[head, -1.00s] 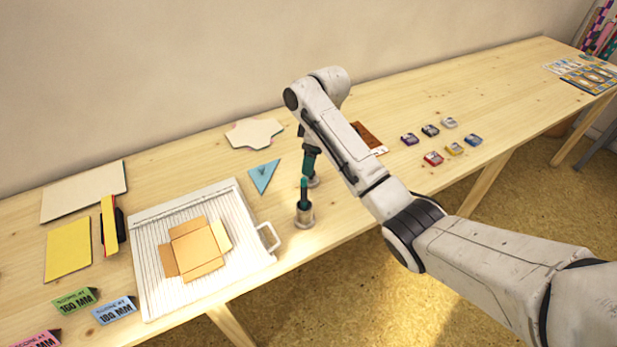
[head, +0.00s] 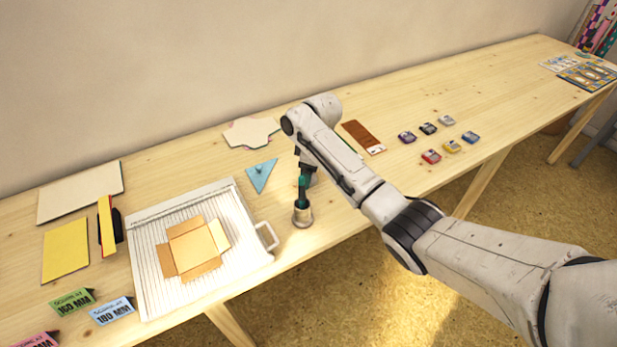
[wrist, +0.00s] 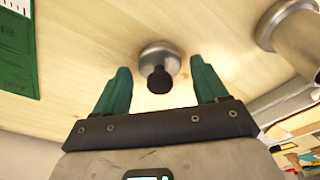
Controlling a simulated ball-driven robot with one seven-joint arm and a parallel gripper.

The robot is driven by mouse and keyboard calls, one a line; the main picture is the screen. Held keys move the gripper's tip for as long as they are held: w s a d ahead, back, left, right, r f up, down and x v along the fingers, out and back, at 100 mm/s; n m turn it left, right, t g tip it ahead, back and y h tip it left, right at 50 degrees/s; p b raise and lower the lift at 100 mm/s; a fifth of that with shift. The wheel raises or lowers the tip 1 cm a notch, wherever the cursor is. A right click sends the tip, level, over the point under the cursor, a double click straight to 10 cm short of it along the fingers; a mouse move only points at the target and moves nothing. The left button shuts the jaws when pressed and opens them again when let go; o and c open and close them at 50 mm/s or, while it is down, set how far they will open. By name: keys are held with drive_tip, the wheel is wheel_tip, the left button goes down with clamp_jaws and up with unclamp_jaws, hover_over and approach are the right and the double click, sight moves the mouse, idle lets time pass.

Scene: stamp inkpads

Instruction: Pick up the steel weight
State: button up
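The steel weight (wrist: 148,53) is a round, shiny metal piece with a black knob on top. It stands upright on the wooden table in the wrist view. My gripper (wrist: 160,66) is open, with one green finger on each side of the knob and visible space between. In the head view my gripper (head: 304,172) points down above the table, right of the white ridged board. The weight is mostly hidden there by my gripper.
A blue triangle (head: 261,174) lies left. Small inkpads (head: 430,156) lie right. A green sheet (wrist: 18,50) is near.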

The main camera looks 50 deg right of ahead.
drive_tip(key=c, duration=1.2)
drive_tip(key=shift+o, duration=0.2)
drive_tip(key=shift+r, duration=0.1)
